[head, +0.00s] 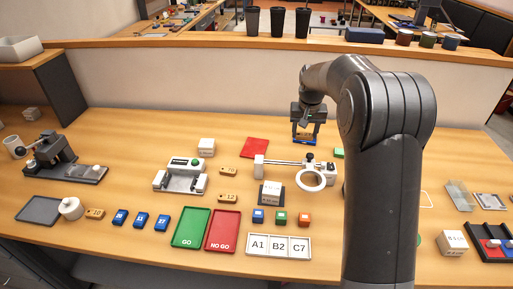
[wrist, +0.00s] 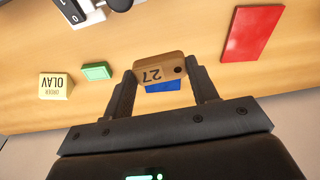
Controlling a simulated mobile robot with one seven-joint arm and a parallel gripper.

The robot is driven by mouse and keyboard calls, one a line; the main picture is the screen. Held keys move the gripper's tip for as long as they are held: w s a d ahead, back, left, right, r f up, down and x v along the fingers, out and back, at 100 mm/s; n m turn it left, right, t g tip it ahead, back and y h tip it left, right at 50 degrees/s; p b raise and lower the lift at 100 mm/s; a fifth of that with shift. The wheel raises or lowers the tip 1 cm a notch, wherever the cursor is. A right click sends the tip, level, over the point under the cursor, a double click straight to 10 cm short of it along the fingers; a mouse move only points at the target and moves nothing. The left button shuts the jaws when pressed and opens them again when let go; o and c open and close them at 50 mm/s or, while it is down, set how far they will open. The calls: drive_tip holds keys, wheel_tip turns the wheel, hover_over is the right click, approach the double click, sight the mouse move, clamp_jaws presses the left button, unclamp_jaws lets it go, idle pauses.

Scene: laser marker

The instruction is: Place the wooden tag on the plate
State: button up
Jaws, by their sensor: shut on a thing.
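My gripper (wrist: 162,88) is shut on a wooden tag (wrist: 160,69) marked 27, which has a dark hole at one end. In the head view my gripper (head: 306,138) is over the back of the bench, right of a flat red plate (head: 254,147). That red plate also shows in the wrist view (wrist: 252,34), apart from the tag. A blue piece (wrist: 163,86) shows just behind the tag, mostly hidden by it; I cannot tell whether they touch. Other wooden tags lie on the bench (head: 228,171).
A green block (head: 338,153) lies right of my gripper. A magnifier stand (head: 312,180) is in front of it. Green GO (head: 192,228) and red NO GO (head: 222,231) trays lie near the front. A grey tray (head: 39,210) is at left. My arm hides part of the right side.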

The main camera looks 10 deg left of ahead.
drive_tip(key=a, duration=0.4)
hover_over(262, 152)
drive_tip(key=f, duration=0.6)
drive_tip(key=shift+s+f, duration=0.25)
drive_tip(key=shift+f, duration=2.15)
drive_tip(key=shift+f, duration=0.15)
drive_tip(key=o, duration=0.9)
drive_tip(key=shift+o, duration=0.2)
